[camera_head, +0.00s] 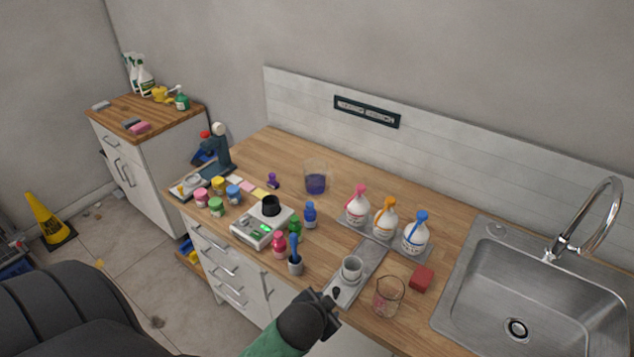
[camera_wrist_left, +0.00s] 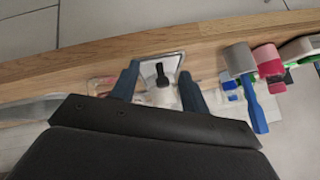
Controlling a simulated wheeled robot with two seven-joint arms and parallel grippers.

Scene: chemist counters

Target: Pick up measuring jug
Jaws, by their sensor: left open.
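A clear glass jug (camera_head: 388,297) with reddish markings stands upright and looks empty near the counter's front edge, left of the sink. Another clear vessel (camera_head: 316,178) with dark blue liquid stands farther back. I cannot tell from looks alone which one is the measuring jug. My left gripper (camera_head: 322,308) is at the counter's front edge, left of the empty jug and apart from it. In the wrist view its two fingers (camera_wrist_left: 158,90) are spread, with a pale tray and a dark-handled tool visible between them. A clear, reddish shape there is partly hidden by one finger.
A grey tray (camera_head: 372,258) with a white cup (camera_head: 351,269) lies beside the empty jug. A red block (camera_head: 421,278) is close behind it. Capped bottles (camera_head: 384,217), a scale (camera_head: 262,229) and the sink (camera_head: 520,290) surround this area.

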